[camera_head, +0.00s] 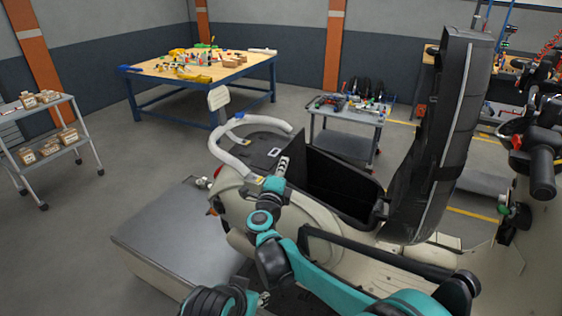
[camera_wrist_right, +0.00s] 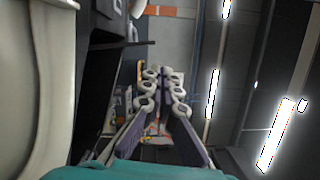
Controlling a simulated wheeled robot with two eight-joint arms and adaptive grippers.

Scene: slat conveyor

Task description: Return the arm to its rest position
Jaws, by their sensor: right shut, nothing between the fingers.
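My right arm comes in from the lower right in the head view, with teal and black links. It bends upward in front of the cream scooter (camera_head: 318,217). My right gripper (camera_head: 284,161) is at its upper end, pointing up beside the scooter's open under-seat compartment (camera_head: 340,185). In the right wrist view the two fingers of this gripper (camera_wrist_right: 164,78) converge and are shut, with nothing held. A teal and black part of my left arm shows at the bottom edge of the head view; its gripper cannot be made out.
The scooter's raised black seat (camera_head: 440,140) stands right of the compartment. A grey platform (camera_head: 165,235) lies at left. A blue workbench (camera_head: 225,72), a tool cart (camera_head: 347,116) and a shelf trolley (camera_head: 50,125) stand behind. Open floor lies between them.

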